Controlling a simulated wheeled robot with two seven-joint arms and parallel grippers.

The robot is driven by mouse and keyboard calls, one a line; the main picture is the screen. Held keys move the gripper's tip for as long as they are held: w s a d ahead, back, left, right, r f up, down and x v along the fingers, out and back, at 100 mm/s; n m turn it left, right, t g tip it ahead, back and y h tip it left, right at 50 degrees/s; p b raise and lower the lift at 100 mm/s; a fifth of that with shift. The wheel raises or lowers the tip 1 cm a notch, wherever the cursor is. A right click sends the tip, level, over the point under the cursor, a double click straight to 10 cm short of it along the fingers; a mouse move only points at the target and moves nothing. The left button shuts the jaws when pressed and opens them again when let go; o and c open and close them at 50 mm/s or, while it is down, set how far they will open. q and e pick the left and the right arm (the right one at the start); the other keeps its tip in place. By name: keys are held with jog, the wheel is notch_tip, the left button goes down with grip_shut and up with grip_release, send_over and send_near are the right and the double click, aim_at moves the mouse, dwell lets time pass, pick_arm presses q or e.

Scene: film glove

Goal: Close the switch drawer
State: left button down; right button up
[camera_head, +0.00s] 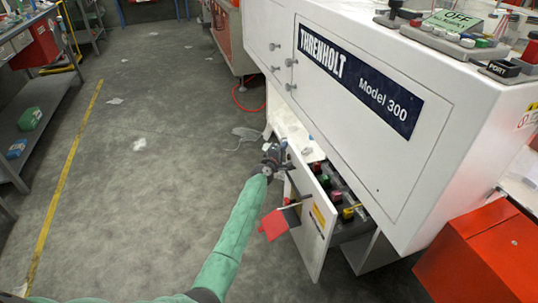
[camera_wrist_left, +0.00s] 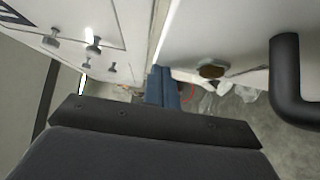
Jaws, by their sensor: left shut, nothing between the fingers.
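The switch drawer (camera_head: 318,240) stands pulled out below the white Threnholt machine. Its white front panel faces left, and red, green and yellow switches show inside. My left gripper (camera_head: 272,155) is at the far end of the drawer front, on its outer side. In the left wrist view its dark fingers (camera_wrist_left: 163,88) are together and empty beside a white panel (camera_wrist_left: 245,30). I cannot tell whether the fingers touch the panel. My right gripper is not in view.
The machine body (camera_head: 400,110) overhangs the drawer. A red tag (camera_head: 274,225) hangs at the drawer front. A red box (camera_head: 480,255) stands at the lower right. A shelf (camera_head: 40,120) is at the left. The grey floor left of the drawer is mostly clear.

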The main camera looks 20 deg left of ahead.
pick_arm(q)
jog(key=w+d+b, duration=0.2)
jog(key=w+d, duration=0.4)
jog(key=d, duration=0.3)
jog(key=shift+w+d, duration=0.25)
jog(key=shift+d, duration=0.1)
